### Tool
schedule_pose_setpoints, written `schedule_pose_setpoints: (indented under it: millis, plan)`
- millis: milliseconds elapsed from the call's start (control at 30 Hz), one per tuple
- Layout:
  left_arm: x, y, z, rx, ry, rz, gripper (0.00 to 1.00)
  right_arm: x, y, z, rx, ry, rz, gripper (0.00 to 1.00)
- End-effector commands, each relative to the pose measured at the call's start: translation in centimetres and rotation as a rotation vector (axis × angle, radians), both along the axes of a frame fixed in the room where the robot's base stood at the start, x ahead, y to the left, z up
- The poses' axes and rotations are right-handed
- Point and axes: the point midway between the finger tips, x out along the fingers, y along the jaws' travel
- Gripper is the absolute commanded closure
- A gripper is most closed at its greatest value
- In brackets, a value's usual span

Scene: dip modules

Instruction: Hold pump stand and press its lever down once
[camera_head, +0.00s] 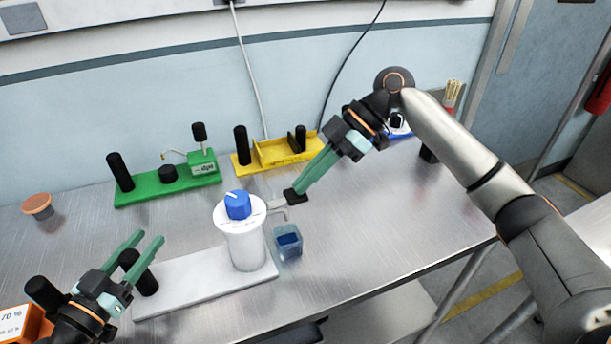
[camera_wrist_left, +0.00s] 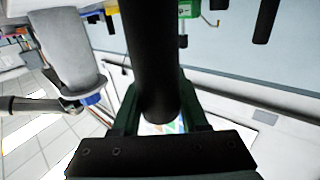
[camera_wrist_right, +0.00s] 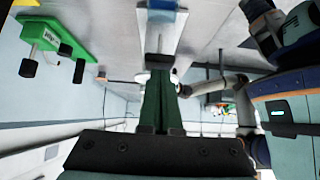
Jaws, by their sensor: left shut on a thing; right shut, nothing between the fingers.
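The pump stand has a white base plate (camera_head: 185,285), a white cylinder (camera_head: 246,248) with a blue knob (camera_head: 237,204), and a black post (camera_head: 143,275) at its left end. A metal lever with a black tip (camera_head: 294,196) sticks out right of the cylinder. My left gripper (camera_head: 147,241) is shut around the black post, which also shows between its fingers in the left wrist view (camera_wrist_left: 150,60). My right gripper (camera_head: 301,188) is shut and empty, its fingertips just above the lever tip; I cannot tell whether they touch. The right wrist view shows the lever tip (camera_wrist_right: 160,61) beyond the fingers.
A clear cup with blue contents (camera_head: 288,243) stands right of the cylinder, below the spout. A green module (camera_head: 168,188) and a yellow module (camera_head: 273,155) stand behind. A brown-lidded jar (camera_head: 38,206) and an orange box (camera_head: 25,322) are at left. The table's right side is mostly clear.

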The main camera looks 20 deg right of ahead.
Motion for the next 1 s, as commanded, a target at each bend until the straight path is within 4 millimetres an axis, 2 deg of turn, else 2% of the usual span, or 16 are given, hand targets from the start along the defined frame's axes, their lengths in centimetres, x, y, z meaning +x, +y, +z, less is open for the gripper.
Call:
schedule_pose_setpoints:
  millis: [500, 1000]
  plan:
    - [0.0, 0.0, 0.0, 0.0, 0.0, 0.0, 1.0, -0.1, -1.0, -3.5, 0.386, 0.009, -0.001, 1.0]
    - [0.0, 0.0, 0.0, -0.001, 0.0, -0.001, 1.0, 0.0, -0.9, -2.4, 0.372, 0.006, 0.003, 1.0]
